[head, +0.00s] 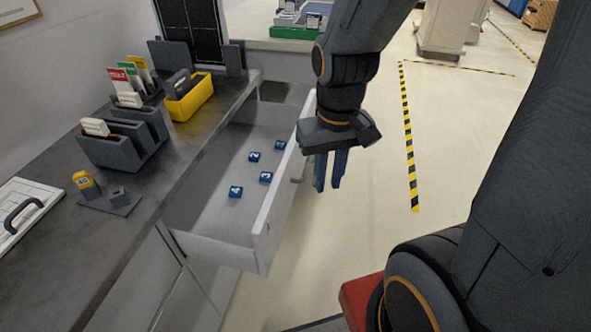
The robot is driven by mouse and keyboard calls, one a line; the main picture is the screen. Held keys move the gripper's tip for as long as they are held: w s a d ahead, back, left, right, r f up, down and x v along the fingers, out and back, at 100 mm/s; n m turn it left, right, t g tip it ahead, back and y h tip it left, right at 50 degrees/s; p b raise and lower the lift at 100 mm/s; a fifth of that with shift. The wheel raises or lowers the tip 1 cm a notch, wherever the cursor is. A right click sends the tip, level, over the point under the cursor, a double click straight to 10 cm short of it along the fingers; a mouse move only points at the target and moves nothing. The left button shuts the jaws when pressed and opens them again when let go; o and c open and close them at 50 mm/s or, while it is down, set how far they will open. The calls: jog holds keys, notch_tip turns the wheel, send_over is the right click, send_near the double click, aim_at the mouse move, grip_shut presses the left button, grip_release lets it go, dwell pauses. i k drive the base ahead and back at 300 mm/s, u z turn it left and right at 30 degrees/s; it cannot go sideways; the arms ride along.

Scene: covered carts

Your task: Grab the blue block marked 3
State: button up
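Several small blue blocks with white marks lie apart in the open white drawer (214,246). The block that looks marked 3 (266,177) lies toward the drawer's right side; its mark is small and hard to read. A block marked 2 (254,157) is behind it to the left, and a block marked 4 (236,192) is in front to the left. Another block (281,144), its mark unclear, lies farther back. My gripper (330,187) points down outside the drawer, right of its front panel. Its two blue fingers are apart with nothing visible between them.
The drawer's front panel and handle (298,180) stand between the blocks and my gripper. The dark countertop at left holds a yellow bin (189,97), grey racks (113,151) and a yellow-topped block (86,184). Open floor lies to the right.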

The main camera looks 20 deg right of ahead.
aim_at(265, 176)
jog(key=u, duration=0.45)
jog(key=i, duration=0.45)
jog(key=u, duration=0.3)
